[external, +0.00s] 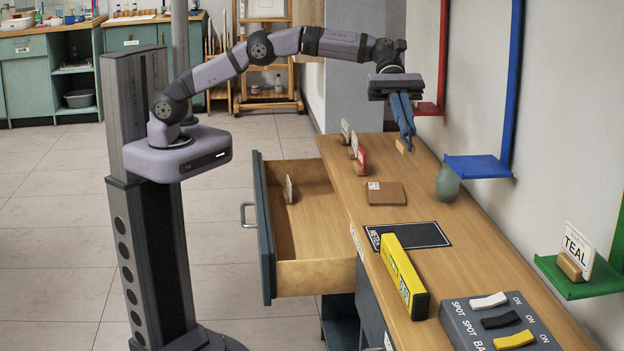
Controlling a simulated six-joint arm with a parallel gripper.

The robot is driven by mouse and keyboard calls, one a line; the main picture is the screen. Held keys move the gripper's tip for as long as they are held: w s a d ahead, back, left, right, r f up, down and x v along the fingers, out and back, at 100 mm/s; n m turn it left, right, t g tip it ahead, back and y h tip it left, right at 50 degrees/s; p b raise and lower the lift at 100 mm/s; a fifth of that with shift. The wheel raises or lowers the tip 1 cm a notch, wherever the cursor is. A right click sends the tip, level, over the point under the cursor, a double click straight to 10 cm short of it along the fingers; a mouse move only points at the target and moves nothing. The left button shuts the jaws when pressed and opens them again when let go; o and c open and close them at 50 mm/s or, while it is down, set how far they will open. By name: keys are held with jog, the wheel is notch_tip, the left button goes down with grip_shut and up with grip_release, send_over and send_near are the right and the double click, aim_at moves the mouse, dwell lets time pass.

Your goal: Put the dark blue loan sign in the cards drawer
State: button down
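My gripper (402,123) points down over the far part of the wooden counter. Its blue-grey fingers look close together, and whether they grip anything is unclear. A small wooden block (404,147), like the foot of a sign, shows at the fingertips. I cannot make out a dark blue sign face there; the fingers may hide it. A drawer (313,225) is pulled open on the left side of the counter. A small white card in a wooden foot (289,189) stands in it. I cannot read a label marking it as the cards drawer.
Several small signs, one red (361,158), stand along the counter's left edge. A brown box (386,194), green vase (447,183), black mat (420,235), yellow block (403,277) and switch panel (498,325) are on the counter. Blue (477,167) and green (578,276) shelves jut from the wall.

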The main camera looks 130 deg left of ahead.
jog(key=s+a+f+p, duration=0.2)
jog(key=s+a+p, duration=0.6)
jog(key=s, duration=0.6)
jog(key=s+d+r+p, duration=0.2)
jog(key=s+p, duration=0.4)
jog(key=s, duration=1.2)
notch_tip(320, 180, down, 26)
jog(key=p, duration=0.1)
jog(key=shift+s+d, duration=0.2)
jog(key=shift+d, duration=0.05)
jog(key=shift+f, duration=0.15)
jog(key=shift+f+p, duration=0.35)
jog(key=shift+f, duration=1.6)
jog(key=shift+f, duration=0.25)
